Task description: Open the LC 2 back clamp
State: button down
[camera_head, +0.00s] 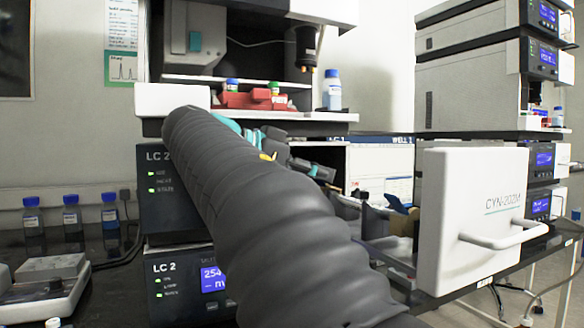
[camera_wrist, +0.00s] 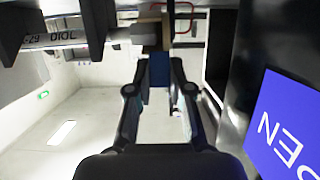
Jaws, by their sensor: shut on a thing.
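In the wrist view my gripper (camera_wrist: 159,62) reaches into a pale-walled compartment. Its fingers are closed on a small block-like part, dark blue (camera_wrist: 158,76) on the near side, with a tan piece (camera_wrist: 150,36) just beyond. I cannot tell for certain whether this is the back clamp. In the head view two dark modules labelled LC 2 show at the left, an upper one (camera_head: 160,190) and a lower one (camera_head: 170,275).
An open drawer with a white front marked CYN-202M (camera_head: 485,215) juts out at the right. A shelf above holds a red rack (camera_head: 245,101) and a bottle (camera_head: 332,92).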

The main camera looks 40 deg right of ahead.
jog(key=y+p, duration=0.1)
jog(key=d+r+y+p, duration=0.1)
jog(key=shift+s+d+y, duration=0.15)
jog(key=shift+y, duration=0.25)
jog(key=shift+s+d+t+y+p, duration=0.1)
jog(key=shift+d+t+y+p, duration=0.3)
jog(key=shift+y+p, duration=0.4)
jog(key=shift+s+d+f+t+y, duration=0.1)
jog(key=shift+d+f+t+y, duration=0.15)
jog(key=shift+y, duration=0.6)
jog(key=shift+s+d+f+t+y, duration=0.15)
jog(key=shift+d+y, duration=0.2)
jog(key=shift+y, duration=0.55)
jog(key=shift+w+d+f+t+y, duration=0.1)
jog(key=shift+d+t+y, duration=0.15)
jog(key=shift+y, duration=0.6)
jog(key=c, duration=1)
grip_release()
jog(key=shift+d, duration=0.1)
jog(key=shift+c, duration=0.2)
jog(key=shift+s, duration=0.1)
jog(key=shift+r, duration=0.1)
